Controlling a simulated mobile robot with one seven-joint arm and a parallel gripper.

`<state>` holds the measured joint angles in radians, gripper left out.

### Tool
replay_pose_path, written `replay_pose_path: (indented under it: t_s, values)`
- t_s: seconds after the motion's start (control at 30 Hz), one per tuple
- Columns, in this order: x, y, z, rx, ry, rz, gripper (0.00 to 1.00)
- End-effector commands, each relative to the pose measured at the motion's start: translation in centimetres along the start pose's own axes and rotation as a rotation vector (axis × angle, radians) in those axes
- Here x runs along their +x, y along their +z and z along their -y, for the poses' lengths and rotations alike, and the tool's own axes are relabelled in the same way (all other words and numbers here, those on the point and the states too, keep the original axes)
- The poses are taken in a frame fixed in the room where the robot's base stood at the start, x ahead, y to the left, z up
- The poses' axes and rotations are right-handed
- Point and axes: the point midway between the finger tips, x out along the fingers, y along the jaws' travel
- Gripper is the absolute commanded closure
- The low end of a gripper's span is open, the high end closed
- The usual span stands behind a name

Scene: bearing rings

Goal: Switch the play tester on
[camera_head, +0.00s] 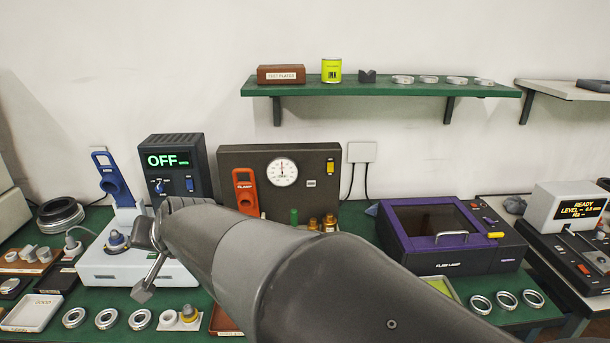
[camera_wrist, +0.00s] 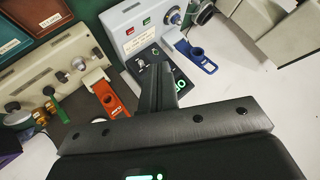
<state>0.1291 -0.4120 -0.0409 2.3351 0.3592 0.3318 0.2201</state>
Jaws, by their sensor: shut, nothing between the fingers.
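A dark readout box (camera_head: 174,148) stands at the back left, with green "OFF" on its display. A blue-and-white knob (camera_head: 158,187) and a small blue switch (camera_head: 190,184) are on its front. In front is a white base (camera_head: 100,262) with a tall blue lever piece (camera_head: 112,178), also seen in the wrist view (camera_wrist: 196,54). My gripper (camera_wrist: 153,70) is shut and empty. In the wrist view its fingers overlap the dark box's face (camera_wrist: 144,66) and hide part of it. I cannot tell whether they touch it. The head view does not show the fingertips clearly.
A grey gauge unit (camera_head: 325,164) with an orange lever (camera_head: 245,190) stands to the right. A purple-framed lamp box (camera_head: 440,262) is farther right. Several metal rings lie along the front of the green bench. My arm crosses the middle, hiding part of the bench.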

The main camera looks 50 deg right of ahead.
Motion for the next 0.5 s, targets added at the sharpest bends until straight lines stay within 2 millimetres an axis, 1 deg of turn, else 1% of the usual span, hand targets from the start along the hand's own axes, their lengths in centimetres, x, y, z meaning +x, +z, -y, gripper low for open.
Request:
replay_pose_path:
  t_s: [0.03,0.07,0.1,0.17,0.2,0.27,0.3,0.37,0.4,0.47,0.5]
  values:
    - [1.3,-1.9,-0.4,0.073,0.002,-0.046,1.0]
    - [1.9,-3.0,-0.6,0.117,0.001,-0.077,1.0]
    - [2.7,-4.5,-1.0,0.175,0.001,-0.12,1.0]
    - [3.8,-6.7,-1.8,0.262,0.003,-0.185,1.0]
    - [4.5,-8.2,-2.4,0.318,0.005,-0.231,1.0]
    - [5.6,-10.3,-3.6,0.401,0.011,-0.299,1.0]
    - [6.2,-11.7,-4.5,0.456,0.016,-0.347,1.0]
    - [7.0,-13.7,-6.1,0.536,0.026,-0.421,1.0]
    - [7.5,-14.9,-7.3,0.588,0.034,-0.471,1.0]
    - [8.1,-16.7,-9.2,0.665,0.048,-0.551,1.0]
    - [8.5,-17.8,-10.6,0.713,0.058,-0.603,1.0]
